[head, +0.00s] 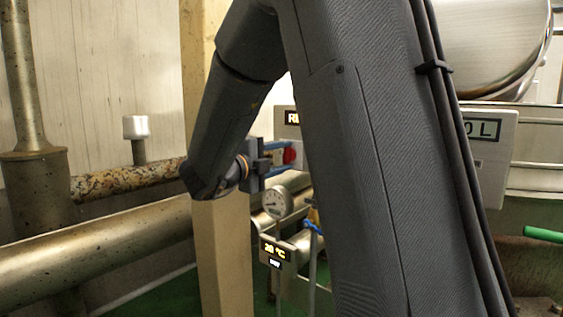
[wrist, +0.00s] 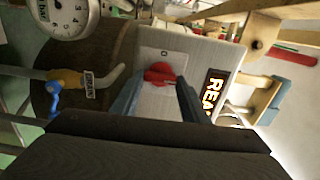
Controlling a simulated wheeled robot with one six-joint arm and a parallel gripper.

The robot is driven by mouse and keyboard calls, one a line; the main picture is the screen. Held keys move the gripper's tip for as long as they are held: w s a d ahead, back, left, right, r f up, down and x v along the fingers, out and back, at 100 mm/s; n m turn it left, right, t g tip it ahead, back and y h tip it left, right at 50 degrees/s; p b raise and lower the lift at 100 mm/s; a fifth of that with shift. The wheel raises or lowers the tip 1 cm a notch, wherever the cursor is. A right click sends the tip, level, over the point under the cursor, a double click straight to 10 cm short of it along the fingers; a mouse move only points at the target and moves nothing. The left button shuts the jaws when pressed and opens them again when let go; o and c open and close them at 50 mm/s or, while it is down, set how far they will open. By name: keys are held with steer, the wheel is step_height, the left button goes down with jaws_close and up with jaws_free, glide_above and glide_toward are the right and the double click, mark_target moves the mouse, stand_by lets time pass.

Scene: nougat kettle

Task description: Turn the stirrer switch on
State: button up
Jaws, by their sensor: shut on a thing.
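The stirrer switch is a red knob (wrist: 160,75) on a light plate (wrist: 160,97) fixed to a pale box. A small "0" shows on the plate beyond the knob. In the wrist view my gripper (wrist: 160,84) reaches to the knob with one blue-grey finger on each side of it, shut on it. In the head view the red knob (head: 290,156) shows between the finger ends of my gripper (head: 287,157). My arm hides part of the box there. The exact angle of the knob is hard to tell.
A round gauge (head: 277,202) and a temperature display (head: 275,250) sit below my gripper. A beige post (head: 222,260) stands close by my wrist. Pipes (head: 100,250) run at the left.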

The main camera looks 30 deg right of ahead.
steer(key=shift+f, duration=0.1)
stand_by(0.3)
steer(key=o, duration=1.1)
steer(key=shift+c, duration=0.2)
steer(key=p+v, duration=0.1)
steer(key=v, duration=0.6)
steer(key=shift+s+a, duration=0.2)
steer(key=shift+a, duration=0.15)
